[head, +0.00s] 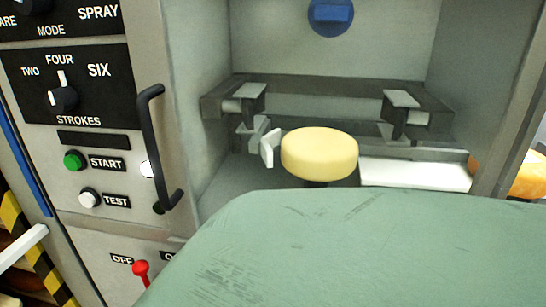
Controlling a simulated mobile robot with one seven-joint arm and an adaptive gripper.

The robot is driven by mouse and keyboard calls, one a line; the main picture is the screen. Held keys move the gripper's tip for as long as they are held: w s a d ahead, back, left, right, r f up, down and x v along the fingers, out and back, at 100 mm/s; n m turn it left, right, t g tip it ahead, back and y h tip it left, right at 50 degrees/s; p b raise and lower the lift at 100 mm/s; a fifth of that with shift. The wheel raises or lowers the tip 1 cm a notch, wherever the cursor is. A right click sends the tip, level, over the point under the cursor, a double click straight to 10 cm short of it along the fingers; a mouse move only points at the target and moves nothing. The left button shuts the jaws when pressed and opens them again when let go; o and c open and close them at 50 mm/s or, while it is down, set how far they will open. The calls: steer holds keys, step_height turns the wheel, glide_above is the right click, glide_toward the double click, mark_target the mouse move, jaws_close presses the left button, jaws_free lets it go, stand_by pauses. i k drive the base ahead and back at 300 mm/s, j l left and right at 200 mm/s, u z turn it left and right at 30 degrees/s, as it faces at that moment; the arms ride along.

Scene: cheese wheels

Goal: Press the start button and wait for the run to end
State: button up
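The green start button (75,161) is on the grey control panel at left, beside the label START. Nothing touches it. A pale yellow cheese wheel (320,153) sits on a dark support inside the machine's open chamber. My gripper is not in view. The lower middle and right of the view are blocked by a large near surface.
A white test button (90,199) is below START. The strokes knob (64,97) points towards FOUR. A black handle (157,148) stands out right of the buttons, partly covering small lamps. A red lever (141,270) is lower down. An orange wheel (529,178) shows at far right.

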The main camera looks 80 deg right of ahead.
mark_target(71, 162)
steer(key=z, duration=1.25)
steer(key=k+z, duration=0.1)
steer(key=z, duration=0.25)
steer(key=k+z, duration=0.1)
steer(key=z, duration=0.25)
steer(key=k+l+z, duration=0.1)
steer(key=z, duration=0.25)
steer(key=k+l, duration=0.45)
steer(key=u, duration=1.25)
